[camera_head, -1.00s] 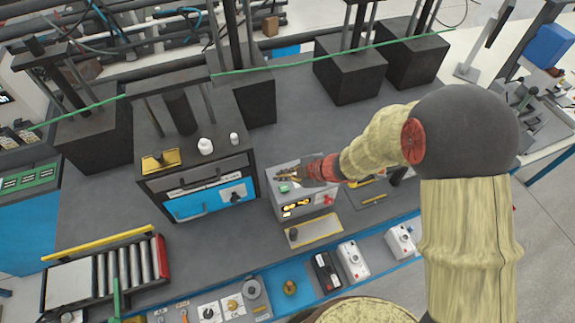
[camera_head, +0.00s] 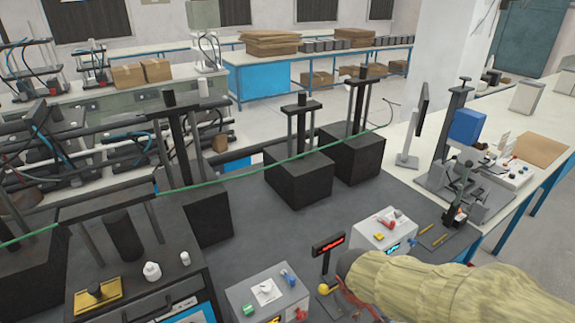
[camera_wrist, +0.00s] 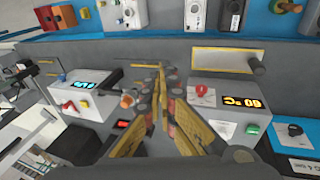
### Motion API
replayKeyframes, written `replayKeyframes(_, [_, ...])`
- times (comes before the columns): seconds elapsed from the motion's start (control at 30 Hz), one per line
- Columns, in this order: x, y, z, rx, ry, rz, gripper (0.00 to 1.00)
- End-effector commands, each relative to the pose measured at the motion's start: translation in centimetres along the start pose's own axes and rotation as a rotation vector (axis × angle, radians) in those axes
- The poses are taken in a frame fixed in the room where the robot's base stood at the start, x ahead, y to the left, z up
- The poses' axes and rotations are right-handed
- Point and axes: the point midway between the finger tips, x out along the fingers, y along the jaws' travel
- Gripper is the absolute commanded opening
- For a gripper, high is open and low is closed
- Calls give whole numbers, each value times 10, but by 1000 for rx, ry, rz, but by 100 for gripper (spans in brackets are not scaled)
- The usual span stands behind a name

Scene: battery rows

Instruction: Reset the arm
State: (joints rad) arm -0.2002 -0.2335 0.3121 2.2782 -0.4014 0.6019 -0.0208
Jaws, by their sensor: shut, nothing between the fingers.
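My gripper (camera_wrist: 160,80) shows in the wrist view with its two yellow-and-dark fingers brought together and nothing between them. It hangs above the grey bench, between two white control boxes. One box with an orange display (camera_wrist: 233,103) is to its right, and the other with a blue display (camera_wrist: 80,92) is to its left. In the head view my sleeved arm (camera_head: 430,288) reaches in from the lower right. The gripper itself is not clearly visible there.
The head view shows two control boxes (camera_head: 268,297) and (camera_head: 384,232) on the bench, black blocks with posts (camera_head: 298,178) behind, and a press-like device (camera_head: 465,185) at right. A green cable (camera_head: 270,165) runs across. The dark bench middle (camera_head: 270,228) is clear.

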Motion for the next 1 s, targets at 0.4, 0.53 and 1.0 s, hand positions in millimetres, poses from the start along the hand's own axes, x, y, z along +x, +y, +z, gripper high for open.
replayKeyframes(0.4, [-48, -49, 100, 510, 152, -160, 0])
replayKeyframes(0.53, [-56, -40, 107, 551, 248, -124, 0])
replayKeyframes(1.0, [-55, -35, 111, 573, 274, -106, 0])
